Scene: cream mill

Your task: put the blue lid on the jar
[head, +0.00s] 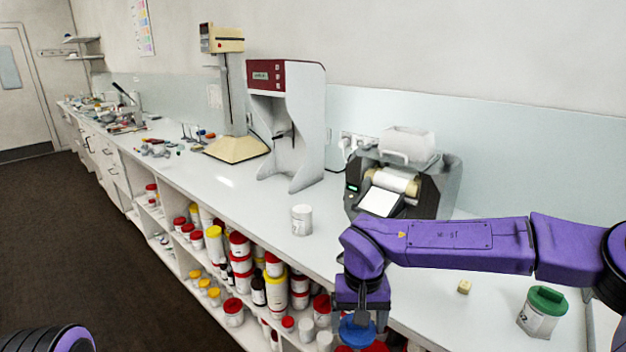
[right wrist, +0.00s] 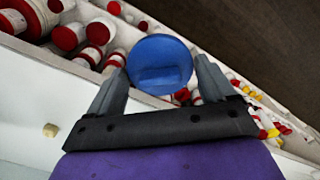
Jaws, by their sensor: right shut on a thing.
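The blue lid (head: 357,333) is held between the fingers of my right gripper (head: 360,312), in front of the counter's front edge. In the right wrist view the round blue lid (right wrist: 160,50) sits between both fingertips (right wrist: 160,72), its flat face toward the camera. A white jar (head: 301,221) without a visible lid stands upright on the counter, left of and farther back than my right gripper. A second white jar (head: 539,318) with a green lid (head: 548,299) stands at the right. My left gripper is out of view.
A dark machine with a paper roll (head: 398,181) stands behind my right arm. A red-and-grey mixer (head: 287,120) and a cream scale (head: 238,150) stand farther left. A small beige cube (head: 464,287) lies on the counter (head: 255,205). Shelves below hold several red- and yellow-lidded containers (head: 240,265).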

